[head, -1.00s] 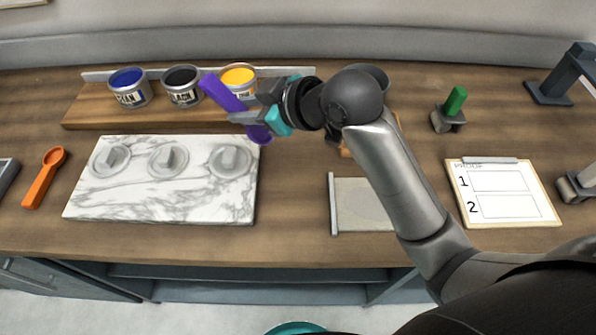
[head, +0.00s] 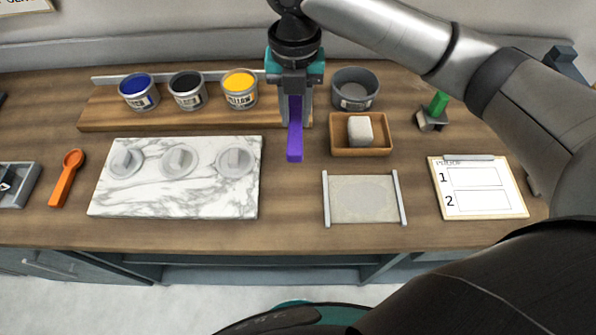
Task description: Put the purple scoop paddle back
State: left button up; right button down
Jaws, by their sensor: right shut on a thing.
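The purple scoop paddle (head: 295,140) hangs from my right gripper (head: 292,92), which is shut on it. Its flat purple handle points down toward the front of the table. The scoop's other end is hidden by the gripper. The gripper is at the right end of the wooden shelf board (head: 190,115), just right of the yellow ink can (head: 240,88). A blue ink can (head: 139,90) and a black ink can (head: 187,90) stand on the same board. My left gripper is not in view.
A marble slab (head: 175,200) with several grey-lidded discs lies in front of the board. An orange scoop (head: 64,182) lies left of it. A grey pot (head: 354,88), wooden tray with white block (head: 345,150), framed grey plate (head: 362,214) and proof clipboard (head: 480,208) stand right.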

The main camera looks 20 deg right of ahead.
aim_at(298, 179)
jog(key=shift+d+f, duration=0.1)
jog(key=shift+d, duration=0.1)
notch_tip(298, 179, down, 20)
jog(key=shift+r+b, duration=0.2)
jog(key=shift+b, duration=0.75)
jog(key=c, duration=0.7)
grip_release()
jog(key=shift+o, duration=0.2)
jog(key=shift+r, duration=0.1)
notch_tip(298, 179, up, 12)
jog(key=p, duration=0.1)
